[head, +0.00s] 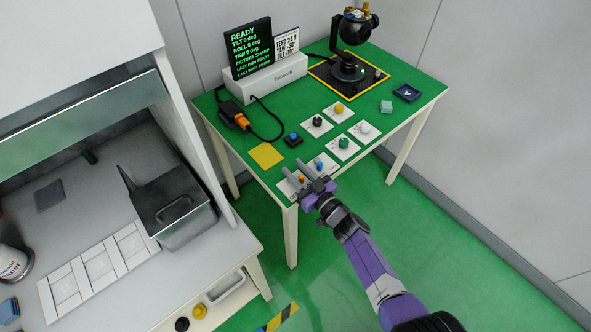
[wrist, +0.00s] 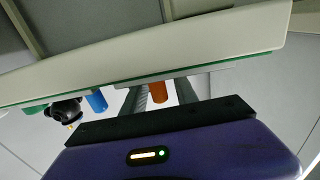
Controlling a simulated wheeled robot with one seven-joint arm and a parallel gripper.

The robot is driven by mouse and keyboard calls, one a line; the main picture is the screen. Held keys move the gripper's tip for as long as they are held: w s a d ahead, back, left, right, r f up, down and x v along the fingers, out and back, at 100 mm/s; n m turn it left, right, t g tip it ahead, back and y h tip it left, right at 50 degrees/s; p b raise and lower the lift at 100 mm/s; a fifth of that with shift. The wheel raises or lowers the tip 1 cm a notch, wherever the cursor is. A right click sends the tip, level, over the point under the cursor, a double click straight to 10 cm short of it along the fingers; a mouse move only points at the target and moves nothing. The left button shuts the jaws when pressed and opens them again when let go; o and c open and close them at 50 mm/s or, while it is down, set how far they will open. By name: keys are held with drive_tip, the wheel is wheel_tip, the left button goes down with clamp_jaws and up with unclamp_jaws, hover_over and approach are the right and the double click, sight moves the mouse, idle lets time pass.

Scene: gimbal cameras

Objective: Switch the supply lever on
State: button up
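A white panel at the table's front edge carries an orange lever (head: 301,179) and a blue lever (head: 319,163). No readable label shows which is the supply lever. My gripper (head: 277,165) reaches over this panel. In the wrist view, the picture is turned over, and the orange lever (wrist: 158,92) shows between the two fingers of my open gripper (wrist: 163,92), apparently untouched. The blue lever (wrist: 96,101) is outside the fingers, to the left. I cannot tell either lever's on or off position.
The green table (head: 240,150) also bears a display (head: 250,48) reading READY, a camera on a gimbal (head: 350,65), several knobs on white plates, a blue button (head: 293,138) and a yellow pad (head: 266,155). A grey bin (head: 175,205) stands on the left bench. Floor right of the table is clear.

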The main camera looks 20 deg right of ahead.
sight(303, 180)
drive_tip(key=shift+s, duration=0.15)
drive_tip(key=shift+p+v, duration=0.6)
drive_tip(key=shift+v, duration=3.2)
drive_tip(key=shift+s+f, duration=0.1)
drive_tip(key=shift+s, duration=0.1)
drive_tip(key=s+a+r+m+h+b, duration=0.1)
drive_tip(key=s+r+h, duration=0.1)
drive_tip(key=s, duration=1)
drive_tip(key=s+a+r+m+h+b, duration=0.1)
drive_tip(key=s+a+r+h, duration=0.15)
drive_tip(key=s, duration=0.85)
drive_tip(key=s+d+r+m+g, duration=0.1)
drive_tip(key=s+r+g, duration=0.1)
drive_tip(key=s+r, duration=1.2)
drive_tip(key=shift+s+d+r+g+b, duration=0.3)
drive_tip(key=shift+s+r+b, duration=0.15)
drive_tip(key=shift+r, duration=0.35)
